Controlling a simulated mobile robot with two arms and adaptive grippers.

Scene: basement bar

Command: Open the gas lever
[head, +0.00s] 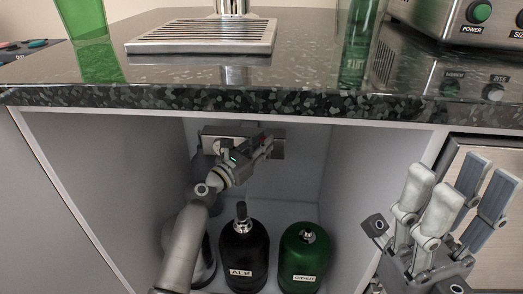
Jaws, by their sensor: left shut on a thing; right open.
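Under the counter, inside the open cabinet, a metallic fitting (278,148) is fixed high on the back wall. My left gripper (262,148) reaches into the cabinet and is shut on a part at this fitting, which I take to be the gas lever. The fingers cover most of the lever, so its angle cannot be told. My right gripper (452,195) is open and empty, outside the cabinet at the right.
A dark keg marked ALE (243,252) and a green keg marked CIDER (302,258) stand below the fitting. Another keg is partly hidden behind my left arm. The speckled counter (300,98) overhangs the cabinet. A drip tray (205,38) and green glasses stand on top.

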